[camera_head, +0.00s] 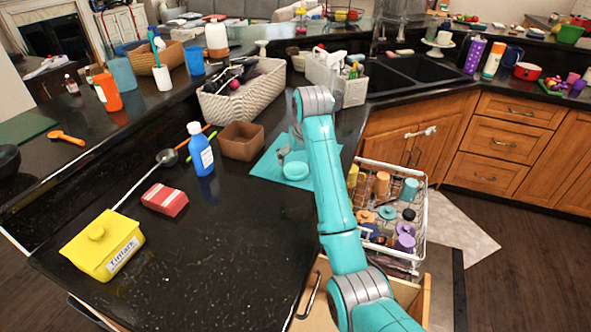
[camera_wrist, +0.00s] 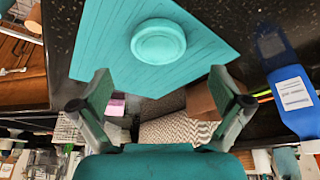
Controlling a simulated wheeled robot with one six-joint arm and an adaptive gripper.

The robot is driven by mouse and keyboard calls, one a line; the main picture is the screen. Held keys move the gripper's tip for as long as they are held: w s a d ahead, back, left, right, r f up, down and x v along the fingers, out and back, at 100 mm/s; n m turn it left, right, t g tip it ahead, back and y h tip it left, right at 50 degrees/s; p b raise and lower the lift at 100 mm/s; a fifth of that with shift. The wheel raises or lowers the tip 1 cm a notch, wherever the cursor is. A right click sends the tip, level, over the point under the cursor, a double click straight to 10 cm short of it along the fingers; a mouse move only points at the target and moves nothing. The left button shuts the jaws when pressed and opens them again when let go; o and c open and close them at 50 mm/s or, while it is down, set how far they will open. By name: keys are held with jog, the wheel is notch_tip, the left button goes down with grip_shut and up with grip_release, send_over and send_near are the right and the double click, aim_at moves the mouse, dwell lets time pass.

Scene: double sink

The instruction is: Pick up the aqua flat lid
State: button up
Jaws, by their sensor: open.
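The aqua flat lid (camera_head: 296,170) is a small round disc lying on a teal mat (camera_head: 264,167) on the black counter. In the wrist view the lid (camera_wrist: 158,41) lies flat on the mat (camera_wrist: 100,45), whole and unobstructed. My gripper (camera_wrist: 160,95) is open, its two fingers apart with nothing between them. The lid shows beyond the fingertips, near the middle line between them, and the gripper is not touching it. In the head view my arm hides most of the gripper.
A brown box (camera_head: 241,141) and a blue bottle (camera_head: 200,149) stand left of the mat. A white woven basket (camera_head: 242,94) is behind. A wire dish rack (camera_head: 390,215) with cups is right of my arm. The front counter around the red block (camera_head: 165,199) is mostly clear.

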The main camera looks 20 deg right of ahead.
aim_at(297, 170)
jog(key=shift+x, duration=3.3)
jog(key=shift+w+d, duration=0.1)
jog(key=shift+d, duration=0.05)
jog(key=shift+c, duration=0.3)
jog(key=c, duration=0.9)
